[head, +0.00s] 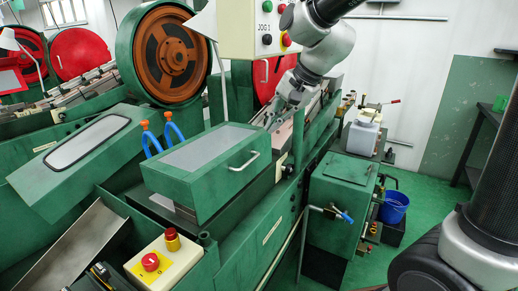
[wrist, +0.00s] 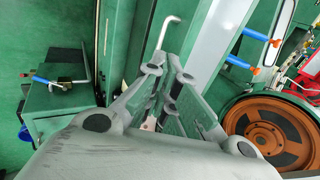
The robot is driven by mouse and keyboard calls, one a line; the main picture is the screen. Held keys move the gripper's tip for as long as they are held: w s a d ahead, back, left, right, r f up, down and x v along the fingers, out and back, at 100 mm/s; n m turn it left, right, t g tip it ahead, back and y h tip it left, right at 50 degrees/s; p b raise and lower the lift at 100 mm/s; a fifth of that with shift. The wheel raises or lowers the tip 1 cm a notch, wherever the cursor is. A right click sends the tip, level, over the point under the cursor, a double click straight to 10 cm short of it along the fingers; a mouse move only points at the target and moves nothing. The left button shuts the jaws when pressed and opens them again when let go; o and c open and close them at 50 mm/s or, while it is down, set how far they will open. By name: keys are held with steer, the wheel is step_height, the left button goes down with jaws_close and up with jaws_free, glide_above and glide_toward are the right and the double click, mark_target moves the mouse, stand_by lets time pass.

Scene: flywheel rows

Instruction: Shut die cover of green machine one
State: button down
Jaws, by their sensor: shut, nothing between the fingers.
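The die cover (head: 190,186) is a green box with a grey top panel, in the middle of the head view, over the green machine's bed. I cannot tell whether it is fully down. Its pale bar handle (head: 245,162) is on the right side. My gripper (head: 273,122) is shut and empty, pointing down beyond and right of the cover, apart from the handle. In the wrist view my gripper's fingers (wrist: 172,75) are together, and a pale bent bar, likely the handle (wrist: 163,35), shows just past their tips. The fingers hide part of it.
A control box marked JOG 1 (head: 238,28) hangs near my arm. An orange-brown flywheel (head: 172,55) stands behind the cover. Blue hoses with orange ends (head: 172,128) rise beside it. Another green cover with a window (head: 85,145) is at left. A blue bucket (head: 394,206) stands at right.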

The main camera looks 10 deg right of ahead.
mark_target(249, 162)
steer(key=x, duration=1.4)
steer(key=shift+f, duration=0.75)
